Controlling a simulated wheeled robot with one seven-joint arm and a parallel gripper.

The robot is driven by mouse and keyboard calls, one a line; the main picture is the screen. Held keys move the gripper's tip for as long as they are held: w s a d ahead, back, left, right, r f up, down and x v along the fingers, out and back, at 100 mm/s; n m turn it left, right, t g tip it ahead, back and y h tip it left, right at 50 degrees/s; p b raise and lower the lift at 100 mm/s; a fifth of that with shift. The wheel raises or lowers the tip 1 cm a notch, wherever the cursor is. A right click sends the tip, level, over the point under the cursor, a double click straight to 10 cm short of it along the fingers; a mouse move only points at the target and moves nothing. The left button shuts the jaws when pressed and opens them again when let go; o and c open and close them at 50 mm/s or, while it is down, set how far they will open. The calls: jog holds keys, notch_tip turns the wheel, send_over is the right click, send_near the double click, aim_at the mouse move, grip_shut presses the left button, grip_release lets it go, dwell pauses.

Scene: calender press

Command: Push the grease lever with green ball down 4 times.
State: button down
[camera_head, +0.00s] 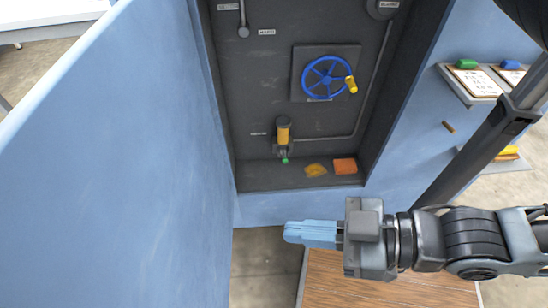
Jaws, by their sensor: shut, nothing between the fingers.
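The grease lever's green ball (284,160) shows low in the dark recess, at the front of a small grease unit with a yellow cylinder (283,131). The lever's arm is too small to make out clearly. My gripper (288,232) has light blue fingers, shut and empty, pointing left. In the picture it lies below the recess, below the green ball, and apart from it.
A blue handwheel (325,79) with a yellow knob is on the recess's back wall. A grey-knobbed lever (243,30) hangs at upper left. An orange block (344,166) and a yellow patch (315,170) lie on the recess floor. A large blue panel (120,170) stands at left.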

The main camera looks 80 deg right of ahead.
aim_at(287, 126)
jog(key=w+d+f+m+g+h+p, duration=0.1)
jog(key=w+d+f+m+g+h, duration=0.3)
jog(key=d+f, duration=0.65)
jog(key=w+d+f+m+g+h+p, duration=0.1)
jog(key=w+d+f+m+g+p, duration=0.15)
jog(key=w+d+f+m, duration=0.75)
jog(key=s+d+f+m+y, duration=0.1)
jog(key=d, duration=0.7)
jog(key=s+d+f+m+g+y, duration=0.1)
jog(key=s+d, duration=0.1)
jog(key=d, duration=0.6)
jog(key=s+d+f+m+g+p, duration=0.1)
jog(key=d, duration=0.7)
jog(key=shift+s+d+f+g+y, duration=0.2)
jog(key=shift+s+f+g+y, duration=0.1)
jog(key=shift+y, duration=0.1)
jog(key=shift+d+r+m, duration=0.2)
jog(key=shift+d+m, duration=0.1)
jog(key=shift+s, duration=0.1)
jog(key=shift+f, duration=0.1)
